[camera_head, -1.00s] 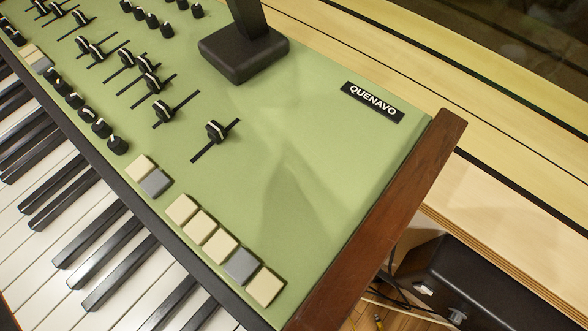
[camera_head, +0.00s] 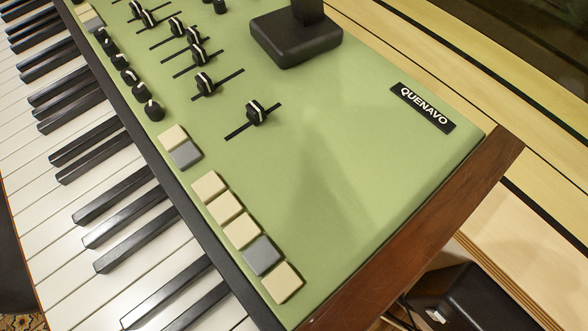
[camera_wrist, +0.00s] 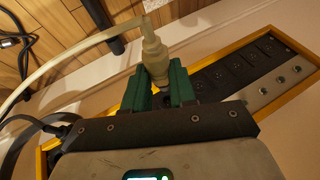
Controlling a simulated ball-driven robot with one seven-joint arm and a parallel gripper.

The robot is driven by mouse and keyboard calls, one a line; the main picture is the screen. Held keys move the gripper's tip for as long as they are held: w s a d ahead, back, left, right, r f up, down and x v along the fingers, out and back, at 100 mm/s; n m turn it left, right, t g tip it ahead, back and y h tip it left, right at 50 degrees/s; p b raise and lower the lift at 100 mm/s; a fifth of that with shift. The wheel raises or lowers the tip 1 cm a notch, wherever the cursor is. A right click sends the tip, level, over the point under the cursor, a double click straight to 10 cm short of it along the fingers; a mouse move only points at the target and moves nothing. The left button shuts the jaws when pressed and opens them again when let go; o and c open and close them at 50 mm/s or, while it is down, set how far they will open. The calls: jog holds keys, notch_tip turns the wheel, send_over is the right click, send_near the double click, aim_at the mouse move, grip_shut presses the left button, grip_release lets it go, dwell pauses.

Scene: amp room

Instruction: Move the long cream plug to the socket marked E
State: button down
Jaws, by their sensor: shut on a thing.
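In the wrist view, my gripper (camera_wrist: 165,88) has green fingers shut on a cream plug (camera_wrist: 154,52). A cream cable (camera_wrist: 75,58) runs from the plug to the left. The lower end of the plug is hidden between the fingers, so I cannot tell if it touches a socket. A yellow-framed panel (camera_wrist: 292,98) with black sockets (camera_wrist: 234,68) lies beyond and to the right of the fingers. No letter E is readable. The head view does not show the gripper, plug or sockets.
A green keyboard instrument (camera_head: 340,150) with sliders and a wooden end cheek (camera_head: 425,230) fills the head view. A black stand base (camera_head: 295,38) rests on it. A black box (camera_head: 470,297) is at lower right. A dark cable (camera_wrist: 32,122) lies at left in the wrist view.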

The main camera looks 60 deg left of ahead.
jog(key=shift+w+a+b, duration=0.2)
jog(key=shift+w+b, duration=0.1)
jog(key=shift+w, duration=0.5)
jog(key=shift+w+a, duration=0.2)
jog(key=shift+w, duration=0.7)
jog(key=shift+w+a+p, duration=0.25)
jog(key=shift+w+p, duration=0.25)
jog(key=shift+w, duration=0.6)
dwell(2.0)
jog(key=c, duration=0.8)
grip_release()
jog(key=shift+c, duration=0.2)
jog(key=p+v, duration=0.6)
jog(key=v, duration=0.5)
